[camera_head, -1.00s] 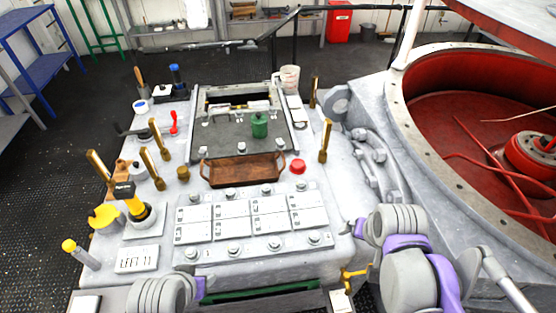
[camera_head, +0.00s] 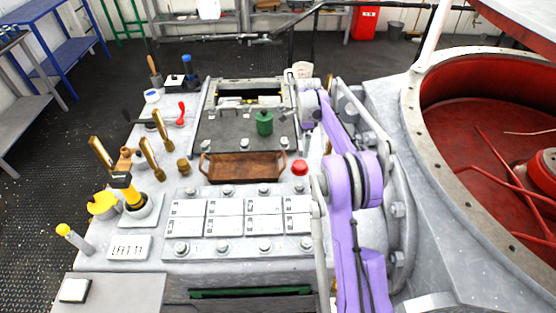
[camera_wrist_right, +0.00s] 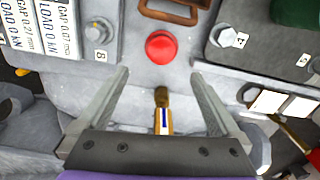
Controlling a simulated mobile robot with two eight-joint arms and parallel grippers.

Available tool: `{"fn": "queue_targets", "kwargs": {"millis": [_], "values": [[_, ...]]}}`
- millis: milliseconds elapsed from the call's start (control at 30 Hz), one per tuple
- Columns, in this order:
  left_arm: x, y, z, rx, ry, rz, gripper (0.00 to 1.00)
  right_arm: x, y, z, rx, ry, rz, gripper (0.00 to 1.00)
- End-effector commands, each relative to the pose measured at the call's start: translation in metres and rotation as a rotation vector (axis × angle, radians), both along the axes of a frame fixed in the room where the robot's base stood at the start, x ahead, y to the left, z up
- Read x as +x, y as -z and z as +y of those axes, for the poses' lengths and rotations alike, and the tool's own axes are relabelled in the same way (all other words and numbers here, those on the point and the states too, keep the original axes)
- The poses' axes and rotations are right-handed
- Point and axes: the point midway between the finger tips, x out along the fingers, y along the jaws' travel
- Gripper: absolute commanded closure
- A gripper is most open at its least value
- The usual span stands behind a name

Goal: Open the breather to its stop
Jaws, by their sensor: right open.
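No part is legibly marked as the breather, so I cannot tell which one it is. In the right wrist view, my right gripper (camera_wrist_right: 160,76) is open and empty over the deck. A short brass handle (camera_wrist_right: 163,118) with a white and blue band stands between its fingers, apparently untouched. A red round knob (camera_wrist_right: 161,47) lies just beyond the fingertips. In the head view the knob (camera_head: 300,167) sits left of my purple right arm, which hides most of the brass handle. Other brass handles (camera_head: 151,158) stand at the left. My left gripper is out of view.
A brown tray (camera_head: 243,168) and a green canister (camera_head: 264,123) lie left of my right arm. White labelled plates (camera_head: 225,225) are nearer. A yellow-and-black handle (camera_head: 126,188) stands left. The large red-lined round opening (camera_head: 450,130) is at right.

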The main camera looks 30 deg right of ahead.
Motion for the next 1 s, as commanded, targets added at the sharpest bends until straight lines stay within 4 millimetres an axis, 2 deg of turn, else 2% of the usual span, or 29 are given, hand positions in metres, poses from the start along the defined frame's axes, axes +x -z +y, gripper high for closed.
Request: {"fn": "queue_targets", "kwargs": {"millis": [233,500,700,1000], "values": [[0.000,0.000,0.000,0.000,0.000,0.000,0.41,0.001,0.023,-0.006,0.004,0.031,0.006,0.00],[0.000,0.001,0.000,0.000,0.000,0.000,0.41,0.001,0.074,-0.005,0.003,0.029,0.005,0.00],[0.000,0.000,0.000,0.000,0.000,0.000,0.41,0.001,0.102,-0.005,0.002,0.028,0.006,0.00],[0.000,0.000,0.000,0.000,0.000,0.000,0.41,0.001,0.113,-0.005,0.002,0.028,0.005,0.00]]}}
